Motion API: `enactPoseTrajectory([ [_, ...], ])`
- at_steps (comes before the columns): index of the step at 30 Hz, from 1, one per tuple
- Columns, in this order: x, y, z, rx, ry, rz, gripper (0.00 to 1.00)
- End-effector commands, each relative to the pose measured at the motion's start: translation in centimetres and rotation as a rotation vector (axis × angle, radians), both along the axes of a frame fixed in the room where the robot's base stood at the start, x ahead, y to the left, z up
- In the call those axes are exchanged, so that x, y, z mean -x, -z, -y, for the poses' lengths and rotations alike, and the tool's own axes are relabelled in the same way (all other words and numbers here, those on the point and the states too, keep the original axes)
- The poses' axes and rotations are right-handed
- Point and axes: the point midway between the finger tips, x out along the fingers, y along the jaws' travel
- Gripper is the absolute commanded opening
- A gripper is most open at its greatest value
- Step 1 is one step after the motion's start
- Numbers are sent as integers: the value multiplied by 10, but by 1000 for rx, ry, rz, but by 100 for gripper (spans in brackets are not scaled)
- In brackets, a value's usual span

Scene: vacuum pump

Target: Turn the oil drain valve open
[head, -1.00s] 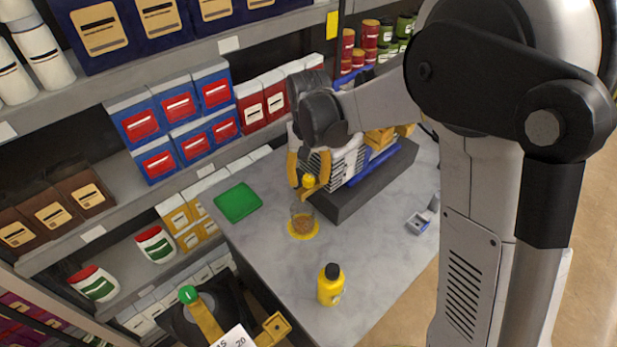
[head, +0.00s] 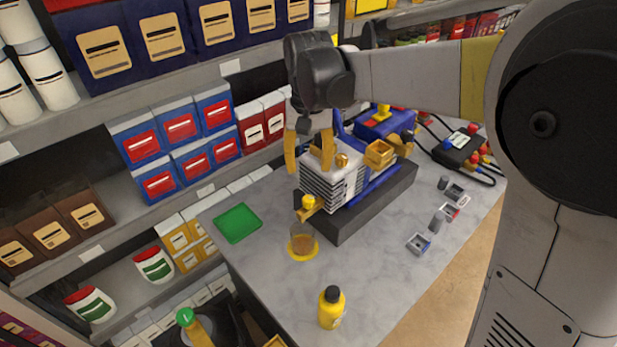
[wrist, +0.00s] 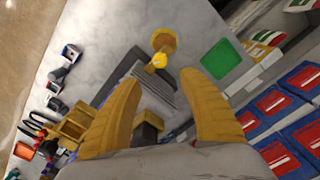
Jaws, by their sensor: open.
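The vacuum pump (head: 325,185), with a white finned body and blue parts, sits on a dark base on the grey table. The yellow oil drain valve (head: 307,207) sticks out of its near end, above a cup of brown liquid (head: 303,240). In the wrist view the valve (wrist: 158,60) shows ahead of the fingertips. My gripper (head: 308,165) is open and empty, above the pump's near end and apart from the valve. In the wrist view its two yellow fingers (wrist: 165,85) are spread apart, hiding part of the pump.
A green tray (head: 238,223) lies at the table's left edge, and a yellow bottle (head: 331,310) stands at the front. Small grey parts (head: 419,243) lie right of the pump. Stocked shelves (head: 210,190) run along the left and back.

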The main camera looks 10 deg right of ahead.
Motion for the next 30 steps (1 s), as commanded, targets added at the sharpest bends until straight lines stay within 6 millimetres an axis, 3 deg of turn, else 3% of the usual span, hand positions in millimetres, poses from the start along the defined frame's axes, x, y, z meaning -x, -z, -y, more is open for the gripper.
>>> enactPoseTrajectory([
  [11, 0, -4, 0, 0, 5, 0, 49],
  [17, 0, 2, 0, 0, 267, -1, 49],
  [22, 1, 15, 0, -1, 444, -1, 49],
  [30, 1, 64, 0, -1, 452, -1, 49],
])
